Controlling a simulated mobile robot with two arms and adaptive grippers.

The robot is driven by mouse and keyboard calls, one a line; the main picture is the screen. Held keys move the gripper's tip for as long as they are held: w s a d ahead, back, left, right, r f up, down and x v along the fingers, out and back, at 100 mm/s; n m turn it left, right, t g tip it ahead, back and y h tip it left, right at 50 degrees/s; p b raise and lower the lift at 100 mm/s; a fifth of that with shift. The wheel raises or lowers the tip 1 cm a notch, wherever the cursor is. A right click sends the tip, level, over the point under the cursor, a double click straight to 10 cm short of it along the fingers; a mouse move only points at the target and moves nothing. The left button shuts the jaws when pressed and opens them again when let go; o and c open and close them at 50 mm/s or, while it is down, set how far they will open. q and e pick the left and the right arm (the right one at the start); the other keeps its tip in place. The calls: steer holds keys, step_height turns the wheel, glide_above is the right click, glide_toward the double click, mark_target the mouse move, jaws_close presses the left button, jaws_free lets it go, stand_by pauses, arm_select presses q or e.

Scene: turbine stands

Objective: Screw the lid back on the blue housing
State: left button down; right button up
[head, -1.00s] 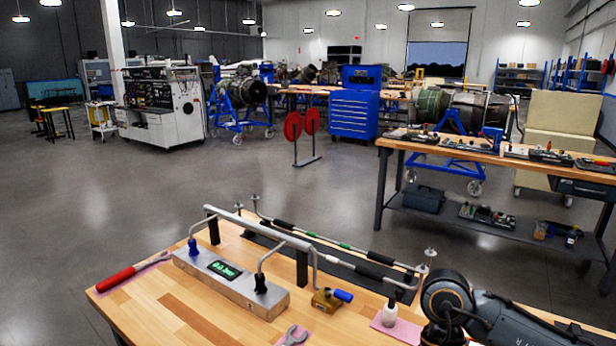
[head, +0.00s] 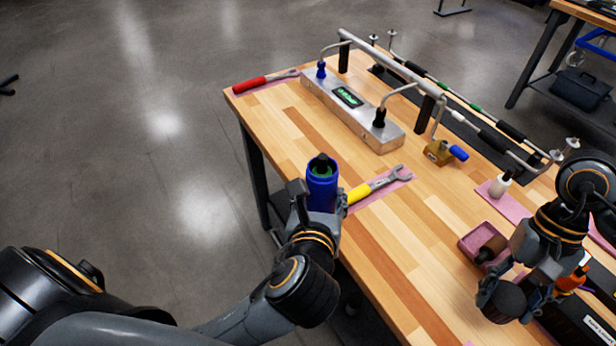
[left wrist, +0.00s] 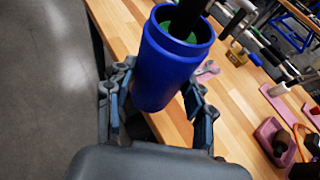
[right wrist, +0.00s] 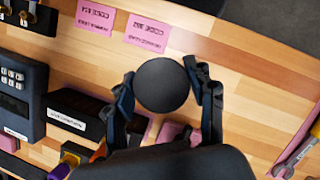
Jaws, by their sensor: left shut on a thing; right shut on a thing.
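The blue housing (head: 322,190) is upright in my left gripper (head: 321,203), at the table's near left edge. It has a green inner rim, and a dark part sticks up from its mouth. The left wrist view shows the housing (left wrist: 170,70) between the two fingers. My right gripper (head: 507,290) is shut on a round black piece (head: 503,302), which looks like the lid, over the right side of the table. The right wrist view shows the piece's round face (right wrist: 162,85) between the fingers. The lid is well apart from the housing.
A wrench with a yellow handle (head: 366,189) lies just right of the housing. A pink tray (head: 470,247) with a dark object is near my right gripper. A metal box with a display (head: 349,97) and a pipe frame stand further back. The table's middle is clear.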

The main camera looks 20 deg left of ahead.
arm_select(q)
steer(key=w+d+f+m+h, duration=0.1)
steer(key=d+m+h, duration=0.4)
steer(key=d, duration=0.5)
steer(key=shift+w+f+m+t+h, duration=0.15)
steer(key=shift+w+m+t+h, duration=0.2)
steer(key=shift+h, duration=0.55)
steer(key=shift+s+f, duration=0.1)
arm_select(e)
steer(key=w+a+r+m+t+y, duration=0.1)
steer(key=w+a+r+m+y, duration=0.1)
steer(key=w+a+r+m, duration=0.2)
steer(key=w+a+r+m+t+y, duration=0.2)
steer(key=a+r+m, duration=0.8)
steer(key=a, duration=1)
step_height(320, 180, up, 3)
steer(key=shift+w+r, duration=0.1)
steer(key=shift+w, duration=0.85)
steer(key=shift+d, duration=0.1)
step_height(320, 180, down, 4)
